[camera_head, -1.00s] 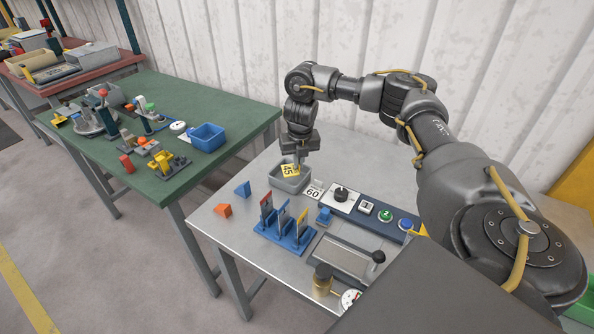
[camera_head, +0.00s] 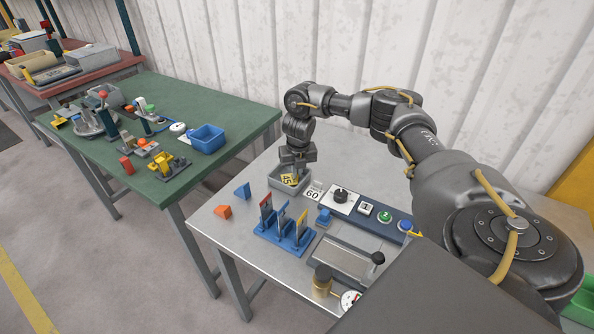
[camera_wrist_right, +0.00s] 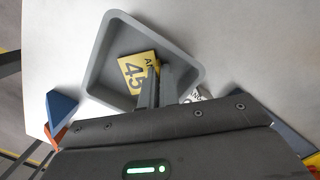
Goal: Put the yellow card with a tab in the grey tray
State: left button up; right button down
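The yellow card (camera_head: 289,180), marked 45, is inside the walls of the grey tray (camera_head: 303,190) on the steel table. My right gripper (camera_head: 297,167) points down over the tray with its fingers close together at the card's edge. In the right wrist view the card (camera_wrist_right: 134,72) lies within the rim of the tray (camera_wrist_right: 97,62), and the fingertips (camera_wrist_right: 158,70) meet its edge. The tab is hidden by the fingers. Whether the card touches the tray floor is hard to tell. My left gripper is not in view.
A 60 label (camera_head: 313,193) and a control panel (camera_head: 370,211) stand right of the tray. A blue rack (camera_head: 283,238) with several cards is in front. Blue (camera_head: 243,190) and orange (camera_head: 222,211) wedges lie to the left. A corrugated wall is behind.

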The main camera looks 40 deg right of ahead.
aim_at(298, 183)
jog(key=c, duration=1.6)
grip_release()
jog(key=shift+f, duration=0.2)
jog(key=shift+c, duration=0.2)
jog(key=shift+r, duration=0.1)
jog(key=shift+r, duration=0.5)
notch_tip(298, 183, up, 11)
jog(key=s+p, duration=0.1)
jog(key=p, duration=0.1)
jog(key=shift+s+a, duration=0.2)
jog(key=shift+a, duration=0.2)
